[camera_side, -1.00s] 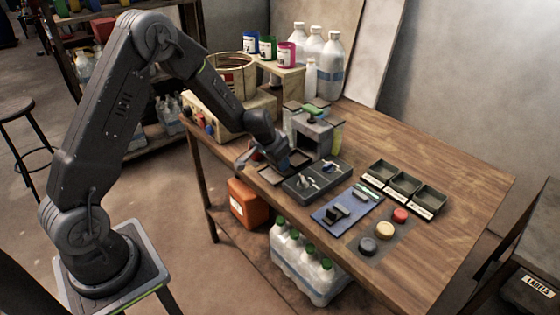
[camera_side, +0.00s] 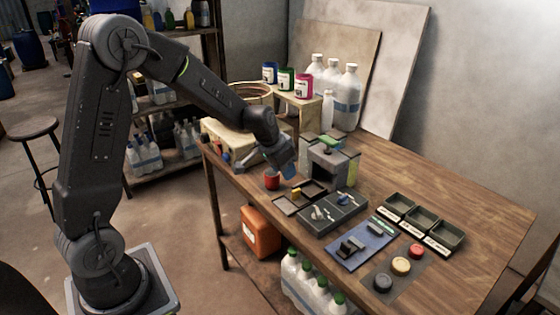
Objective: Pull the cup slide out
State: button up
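The grey boxy machine (camera_side: 328,162) with green on its top stands on the wooden bench. A low dark framed tray (camera_side: 283,207), which looks like the cup slide, lies at its front left with a small yellow piece (camera_side: 296,194) on it. My gripper (camera_side: 286,168) is above and behind this tray, just left of the machine, apart from the tray. A small blue thing (camera_side: 289,172) shows right at its fingertips; I cannot tell whether it is held or behind them. The fingers are too small and dark to read. A red cup (camera_side: 271,181) stands just left of the tray.
A dark panel with levers (camera_side: 330,214), a blue mat (camera_side: 360,245), round buttons (camera_side: 400,265) and labelled bins (camera_side: 420,224) lie to the right. Paint cups and white bottles (camera_side: 347,95) stand behind. The bench's right side (camera_side: 480,205) is clear.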

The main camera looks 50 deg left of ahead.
jog(key=shift+v, duration=1.65)
jog(key=g, duration=0.5)
send_over(296, 190)
notch_tip(296, 190, down, 13)
grip_shut()
